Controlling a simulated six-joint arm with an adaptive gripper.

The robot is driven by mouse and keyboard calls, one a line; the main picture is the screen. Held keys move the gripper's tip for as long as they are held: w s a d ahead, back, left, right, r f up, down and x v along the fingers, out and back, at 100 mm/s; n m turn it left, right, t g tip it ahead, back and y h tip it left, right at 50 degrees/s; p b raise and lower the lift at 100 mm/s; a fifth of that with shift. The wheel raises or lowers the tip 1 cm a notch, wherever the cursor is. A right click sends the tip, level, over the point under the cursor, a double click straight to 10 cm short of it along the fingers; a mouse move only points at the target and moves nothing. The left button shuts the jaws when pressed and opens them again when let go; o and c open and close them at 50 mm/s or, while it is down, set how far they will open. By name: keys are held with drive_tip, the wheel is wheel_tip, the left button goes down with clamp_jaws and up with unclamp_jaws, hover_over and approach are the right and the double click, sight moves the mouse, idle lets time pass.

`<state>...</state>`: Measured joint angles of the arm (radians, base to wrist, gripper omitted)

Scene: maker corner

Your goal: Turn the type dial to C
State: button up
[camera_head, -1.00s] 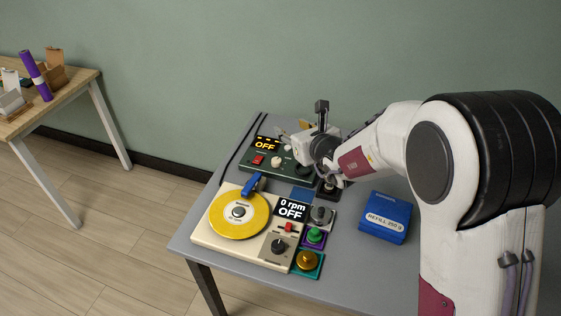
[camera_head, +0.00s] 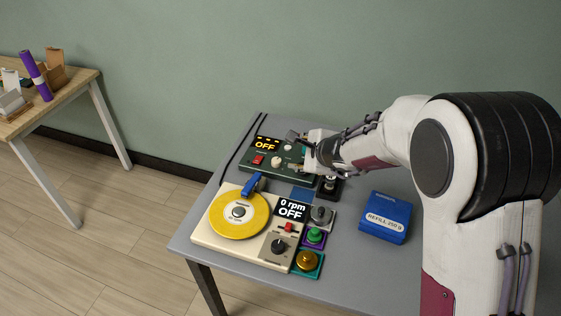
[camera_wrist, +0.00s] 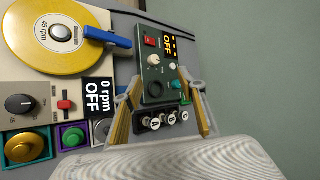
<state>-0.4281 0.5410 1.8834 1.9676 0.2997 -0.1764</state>
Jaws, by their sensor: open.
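A dark green control box (camera_head: 262,172) stands at the back of the grey table; its display (camera_head: 265,145) reads OFF. In the head view my gripper (camera_head: 299,158) hides the box's right end.
A cream turntable unit (camera_head: 220,245) with a yellow disc stands in front of the box. Several coloured button blocks (camera_head: 314,236) line its right side. A black stand (camera_head: 328,190) with pale-topped pieces adjoins the box. A blue refill box (camera_head: 386,217) lies right.

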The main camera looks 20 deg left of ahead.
drive_tip(key=w+d+n+t+h, duration=0.15)
drive_tip(key=w+d+n, duration=0.35)
drive_tip(key=n, duration=0.5)
drive_tip(key=w+d+n+t+h, duration=0.1)
drive_tip(key=w+d+n+h, duration=0.2)
drive_tip(key=w+d+n, duration=0.5)
drive_tip(key=w+a+r+n+t+y, duration=0.25)
drive_tip(key=r+n, duration=0.25)
drive_tip(key=n, duration=0.6)
drive_tip(key=w+a+r+n+t+y, duration=0.15)
drive_tip(key=a+r+n, duration=0.25)
drive_tip(key=n, duration=0.8)
drive_tip(key=shift+s+a+f+n+g+y, duration=1.3)
drive_tip(key=shift+s+a+n+g+y, duration=2.35)
drive_tip(key=shift+n, duration=7.25)
drive_tip(key=shift+h, duration=0.7)
drive_tip(key=f, duration=0.6)
drive_tip(key=s+a+f, duration=0.1)
drive_tip(key=f, duration=0.5)
drive_tip(key=s+f, duration=0.1)
drive_tip(key=f, duration=0.6)
drive_tip(key=shift+a+f, duration=0.1)
drive_tip(key=shift+a, duration=0.05)
